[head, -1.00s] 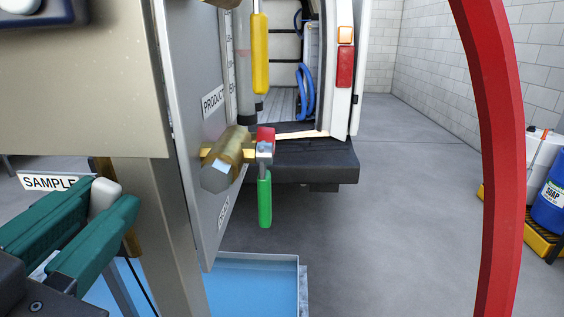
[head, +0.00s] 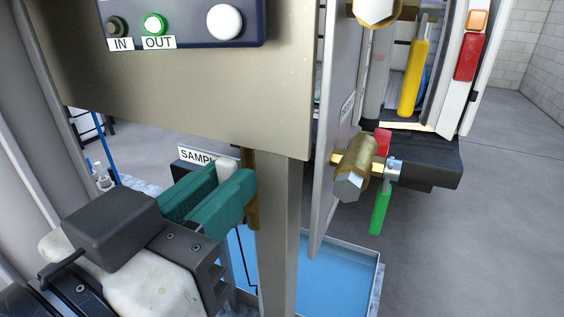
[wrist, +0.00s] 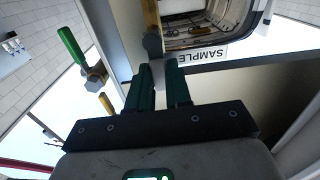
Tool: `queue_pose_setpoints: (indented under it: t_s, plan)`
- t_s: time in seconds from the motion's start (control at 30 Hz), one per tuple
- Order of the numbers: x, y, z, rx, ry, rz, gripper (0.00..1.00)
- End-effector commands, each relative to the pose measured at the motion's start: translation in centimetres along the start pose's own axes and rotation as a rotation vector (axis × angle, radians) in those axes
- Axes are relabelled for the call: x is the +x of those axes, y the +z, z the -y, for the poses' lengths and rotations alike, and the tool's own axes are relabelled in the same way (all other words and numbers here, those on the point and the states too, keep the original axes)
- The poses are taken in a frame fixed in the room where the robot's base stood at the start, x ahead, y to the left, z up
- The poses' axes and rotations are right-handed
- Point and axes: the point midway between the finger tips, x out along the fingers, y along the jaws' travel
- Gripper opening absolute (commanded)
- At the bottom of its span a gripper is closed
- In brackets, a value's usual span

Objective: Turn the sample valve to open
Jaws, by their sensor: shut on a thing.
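The sample valve shows as a pale grey, rounded handle (head: 228,172) below the steel panel, beside the white SAMPLE label (head: 196,156). A brass part (head: 251,205) stands just right of it, against the post. My gripper (head: 231,182), with its green fingers, is shut on the grey handle. The fingers hide much of the handle, so its exact turn is hard to tell. In the wrist view, the grey handle (wrist: 153,45) shows at the fingertips of my gripper (wrist: 161,70), with the SAMPLE label (wrist: 203,55) to the right.
A panel (head: 180,22) above has IN and OUT lamps; OUT glows green. A brass valve with a green handle (head: 380,208) hangs right of the post (head: 277,240), below a yellow handle (head: 413,78). A blue-floored tray (head: 340,270) lies below. Open floor is at right.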

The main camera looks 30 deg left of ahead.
Motion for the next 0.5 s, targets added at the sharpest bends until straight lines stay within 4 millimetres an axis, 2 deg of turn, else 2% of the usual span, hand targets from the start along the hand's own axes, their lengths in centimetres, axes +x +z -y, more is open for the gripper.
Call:
queue_pose_setpoints:
  t_s: [0.27,0.3,0.5]
  plan:
    - [-0.02,0.20,0.09,-0.006,-0.001,0.003,0.00]
    - [-0.02,0.20,0.09,-0.006,-0.001,0.003,0.21]
    - [-0.01,0.12,0.06,-0.004,-0.001,0.002,0.40]
